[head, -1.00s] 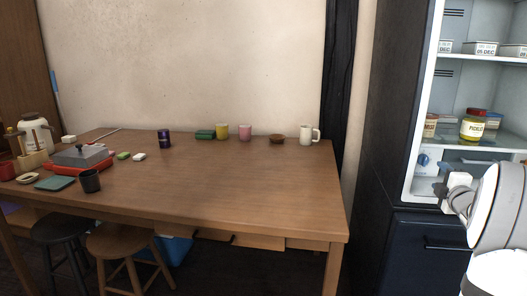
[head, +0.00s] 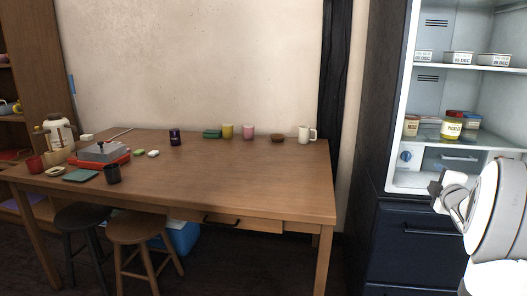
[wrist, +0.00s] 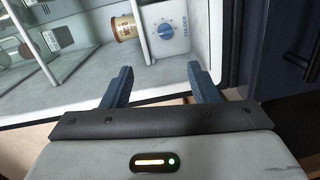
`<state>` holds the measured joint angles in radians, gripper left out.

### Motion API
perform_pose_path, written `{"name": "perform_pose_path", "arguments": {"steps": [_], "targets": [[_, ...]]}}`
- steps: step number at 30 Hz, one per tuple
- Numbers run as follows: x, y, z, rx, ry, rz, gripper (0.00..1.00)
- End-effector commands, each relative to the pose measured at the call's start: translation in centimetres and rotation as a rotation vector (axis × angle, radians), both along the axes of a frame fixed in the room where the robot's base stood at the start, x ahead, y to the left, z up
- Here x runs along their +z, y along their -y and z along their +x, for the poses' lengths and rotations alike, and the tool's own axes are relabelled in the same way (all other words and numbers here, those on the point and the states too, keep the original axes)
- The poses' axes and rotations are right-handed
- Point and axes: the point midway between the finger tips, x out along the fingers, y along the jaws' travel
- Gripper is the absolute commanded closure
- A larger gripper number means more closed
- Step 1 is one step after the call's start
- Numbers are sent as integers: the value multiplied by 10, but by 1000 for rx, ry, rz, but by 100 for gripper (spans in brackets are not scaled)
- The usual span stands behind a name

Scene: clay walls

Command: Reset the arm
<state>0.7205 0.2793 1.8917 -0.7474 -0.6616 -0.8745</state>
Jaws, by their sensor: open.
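My gripper (wrist: 160,84) is open and empty in the wrist view, its two dark blue fingers spread apart. Past the fingertips is the open fridge (wrist: 80,78), with a labelled tub (wrist: 124,26) and a blue dial (wrist: 166,30) showing. In the head view my arm is at the right edge, in front of the lower part of the open fridge (head: 398,165). The gripper end is small there, and its fingers cannot be made out clearly.
Dark floor shows between table and fridge.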

Motion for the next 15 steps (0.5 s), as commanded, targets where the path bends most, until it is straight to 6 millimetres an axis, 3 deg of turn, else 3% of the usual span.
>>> {"name": "perform_pose_path", "arguments": {"steps": [1,8,11,15], "targets": [[14,-9,0,-7,-8,26,46],[47,-46,-6,-74,-62,186,46],[67,-71,-14,-117,-98,289,46],[99,-120,-37,-201,-173,483,46]]}}
